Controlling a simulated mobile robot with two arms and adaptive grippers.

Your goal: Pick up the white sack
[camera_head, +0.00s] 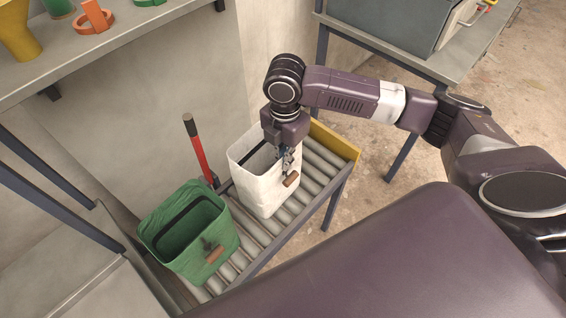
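The white sack (258,192) stands upright and open-topped on the roller conveyor, at the middle of the head view. A small brown handle patch (291,179) shows on its near right side. My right gripper (287,168) points down at the sack's right rim, just above the handle patch. Its fingers are small and dark, and I cannot tell whether they are closed on the rim. The gripper and wrist hide part of the rim and opening. My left gripper is not in view.
A green sack (190,235) stands on the same roller conveyor (322,163), nearer and to the left. A red-handled lever (199,153) rises behind, between the sacks. A shelf (120,32) with coloured parts is upper left. A grey bin (400,22) stands on a table at top right.

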